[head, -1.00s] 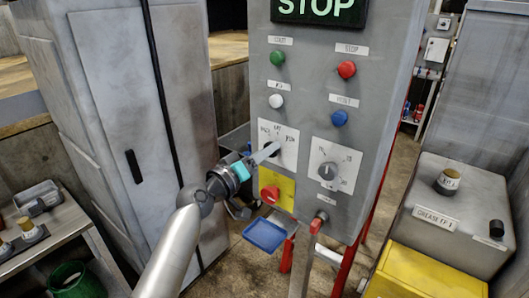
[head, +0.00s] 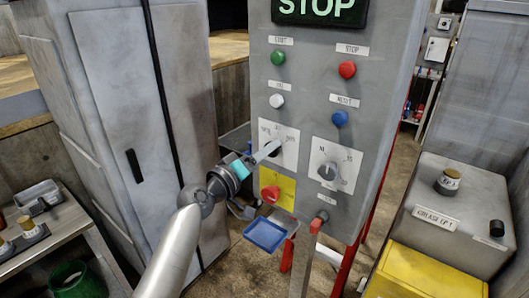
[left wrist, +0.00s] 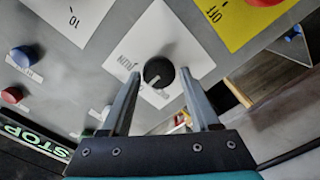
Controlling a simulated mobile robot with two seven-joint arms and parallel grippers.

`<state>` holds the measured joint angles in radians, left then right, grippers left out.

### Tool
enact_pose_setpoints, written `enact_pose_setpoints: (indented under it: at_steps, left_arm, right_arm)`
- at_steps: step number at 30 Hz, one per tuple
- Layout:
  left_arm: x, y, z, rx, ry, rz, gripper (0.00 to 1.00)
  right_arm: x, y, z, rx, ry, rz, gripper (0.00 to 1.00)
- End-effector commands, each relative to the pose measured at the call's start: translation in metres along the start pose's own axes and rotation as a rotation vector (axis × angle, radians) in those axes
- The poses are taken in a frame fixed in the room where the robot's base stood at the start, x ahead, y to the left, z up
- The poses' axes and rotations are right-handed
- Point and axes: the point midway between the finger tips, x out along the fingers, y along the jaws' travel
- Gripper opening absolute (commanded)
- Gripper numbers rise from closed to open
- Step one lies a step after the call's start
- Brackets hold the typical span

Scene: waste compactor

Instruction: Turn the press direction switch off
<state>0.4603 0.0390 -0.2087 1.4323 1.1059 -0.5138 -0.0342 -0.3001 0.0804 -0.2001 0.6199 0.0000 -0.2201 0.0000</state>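The press direction switch is a black round knob on a white label plate (head: 290,148), left of centre on the grey control panel. In the left wrist view the knob (left wrist: 158,72) sits between the two fingertips, with a gap on each side. A small light mark shows on it; its exact setting is hard to read. My left gripper (head: 267,153) is open at the plate and partly hides the knob in the head view. It also shows open in the left wrist view (left wrist: 159,78). My right gripper is not in view.
A second rotary knob (head: 327,171) is to the right. Green (head: 278,58), white (head: 277,101), red (head: 347,69) and blue (head: 339,118) buttons are above. A red knob on a yellow plate (head: 282,183) and a blue tray (head: 265,235) are below.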

Motion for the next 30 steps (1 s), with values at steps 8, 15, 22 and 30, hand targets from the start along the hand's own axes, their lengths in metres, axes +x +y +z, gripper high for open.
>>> enact_pose_setpoints:
  at_steps: [8,15,22,30]
  left_arm:
    - [0.000,0.001,-0.001,0.001,0.002,0.001,0.81]
    - [-0.004,0.001,-0.001,0.002,0.003,0.001,0.81]
    - [-0.029,0.000,-0.001,0.003,0.002,0.000,0.81]
    - [-0.073,-0.001,0.000,0.004,0.001,-0.001,0.81]
  right_arm:
    - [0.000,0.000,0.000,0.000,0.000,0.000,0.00]
    - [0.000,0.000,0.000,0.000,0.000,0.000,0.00]
    - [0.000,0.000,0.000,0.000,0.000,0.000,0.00]
    - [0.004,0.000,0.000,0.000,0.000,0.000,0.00]
